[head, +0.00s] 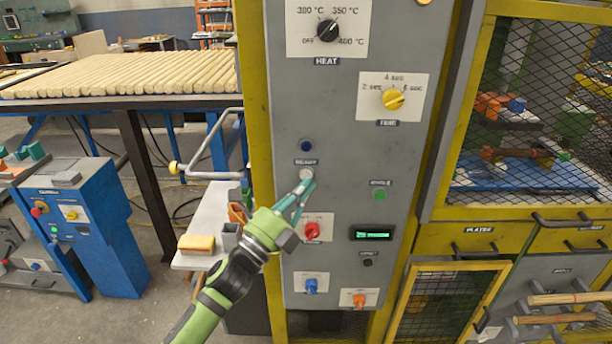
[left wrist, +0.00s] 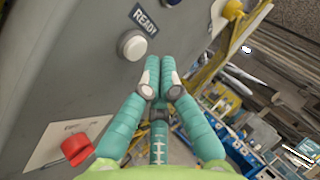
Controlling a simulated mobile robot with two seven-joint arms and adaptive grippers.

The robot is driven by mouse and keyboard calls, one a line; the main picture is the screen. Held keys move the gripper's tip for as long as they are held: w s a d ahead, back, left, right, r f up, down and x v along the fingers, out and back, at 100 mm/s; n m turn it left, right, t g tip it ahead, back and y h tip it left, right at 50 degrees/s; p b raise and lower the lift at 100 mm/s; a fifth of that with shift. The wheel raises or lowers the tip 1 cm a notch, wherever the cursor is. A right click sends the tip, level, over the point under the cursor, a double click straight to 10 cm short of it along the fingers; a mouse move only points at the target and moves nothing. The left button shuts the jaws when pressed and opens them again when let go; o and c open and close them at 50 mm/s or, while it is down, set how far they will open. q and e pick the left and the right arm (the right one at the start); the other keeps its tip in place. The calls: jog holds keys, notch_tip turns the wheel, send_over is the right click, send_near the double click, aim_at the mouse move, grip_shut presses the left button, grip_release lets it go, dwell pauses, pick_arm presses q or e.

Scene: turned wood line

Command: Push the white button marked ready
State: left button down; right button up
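The white button (head: 306,174) sits on the grey control panel (head: 340,140), under a small dark label. In the left wrist view the white button (left wrist: 132,45) is round, with a grey rim, and the label beside it reads READY (left wrist: 143,19). My left gripper (head: 304,187) is just below the button in the head view, its teal fingers pointing up toward it. In the left wrist view the fingertips (left wrist: 159,68) are together with nothing between them, beside the button and apart from it. My right gripper is not in view.
A red knob (head: 312,230) is on the panel below the button, close to my fingers. A blue button (head: 306,145) is above, and a green button (head: 379,195) is to the right. A side shelf (head: 212,207) with a yellow block (head: 196,244) stands left of the panel.

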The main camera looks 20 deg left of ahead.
pick_arm(q)
jog(key=shift+w, duration=0.1)
dwell(0.4)
jog(key=shift+w+a, duration=0.1)
jog(key=shift+w, duration=0.25)
jog(key=shift+w+a+b, duration=0.1)
jog(key=shift+w+b, duration=0.2)
dwell(0.5)
jog(key=shift+s, duration=0.2)
jog(key=shift+s+d, duration=0.2)
jog(key=shift+s, duration=0.35)
jog(key=s, duration=0.2)
jog(key=s+d+p, duration=0.1)
jog(key=s, duration=0.1)
jog(key=shift+s+d+p, duration=0.2)
jog(key=shift+s+p, duration=0.1)
jog(key=shift+s, duration=0.1)
